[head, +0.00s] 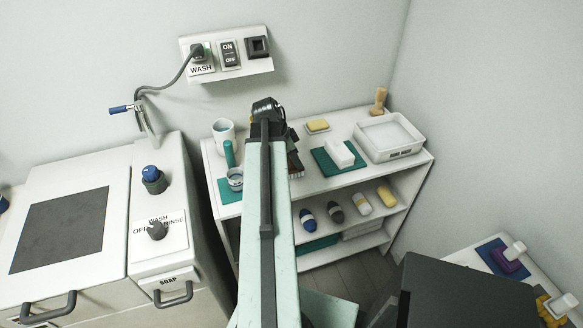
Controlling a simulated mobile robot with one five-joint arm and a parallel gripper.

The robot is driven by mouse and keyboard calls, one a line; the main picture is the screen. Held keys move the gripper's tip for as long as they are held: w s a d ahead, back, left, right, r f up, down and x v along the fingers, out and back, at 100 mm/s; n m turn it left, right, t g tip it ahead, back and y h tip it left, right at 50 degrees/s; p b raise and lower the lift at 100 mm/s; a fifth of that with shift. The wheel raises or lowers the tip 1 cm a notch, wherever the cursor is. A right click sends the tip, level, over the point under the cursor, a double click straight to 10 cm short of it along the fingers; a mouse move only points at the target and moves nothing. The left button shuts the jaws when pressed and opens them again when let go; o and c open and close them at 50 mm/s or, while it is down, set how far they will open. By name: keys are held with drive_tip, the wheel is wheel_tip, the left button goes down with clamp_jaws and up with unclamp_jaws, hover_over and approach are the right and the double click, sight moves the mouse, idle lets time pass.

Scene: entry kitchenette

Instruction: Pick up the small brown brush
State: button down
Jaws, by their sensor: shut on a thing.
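My gripper (292,150) is over the top of the white shelf unit (330,188), mostly hidden behind my own pale green arm. It is shut on a small brown brush (295,167), of which only a brown, bristly part shows just right of the arm. The rest of the brush is hidden. I cannot tell whether the brush touches the shelf top or is clear of it.
Left of my arm are a white mug (223,134) and a green-handled item (230,154). To the right are a yellow sponge (318,126), a white block (340,153) on a green mat, a white tray (416,145) and a tan wooden object (379,101). Several rolled items lie below.

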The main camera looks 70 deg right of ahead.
wheel_tip(320, 180, up, 10)
drive_tip(key=p, duration=1)
drive_tip(key=shift+r, duration=0.15)
drive_tip(key=c, duration=2)
unclamp_jaws()
clamp_jaws()
